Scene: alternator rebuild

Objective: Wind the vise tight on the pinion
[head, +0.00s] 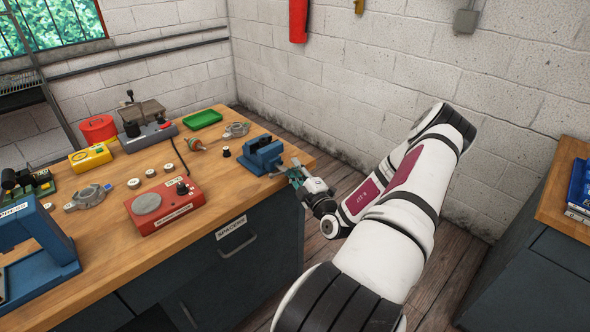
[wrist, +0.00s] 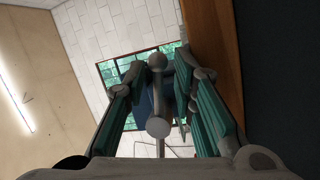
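The blue vise (head: 263,156) stands at the right front corner of the wooden bench. I cannot make out a pinion in its jaws. In the wrist view, the vise's grey handle bar, with a round knob at each end (wrist: 158,127), lies between my gripper's teal fingers, with part of the blue vise body (wrist: 146,103) behind it. My gripper (head: 296,174) is beside the vise, just off the bench edge. In the wrist view its fingers (wrist: 160,75) are apart, with gaps visible on both sides of the bar. Contact with the bar is not clear.
A small black part (head: 226,152) and a rotor-like part (head: 197,145) lie left of the vise. A red device (head: 165,206), a green tray (head: 202,119) and a blue press (head: 38,255) also stand on the bench (head: 118,228). The floor right of the bench is clear beyond my arm.

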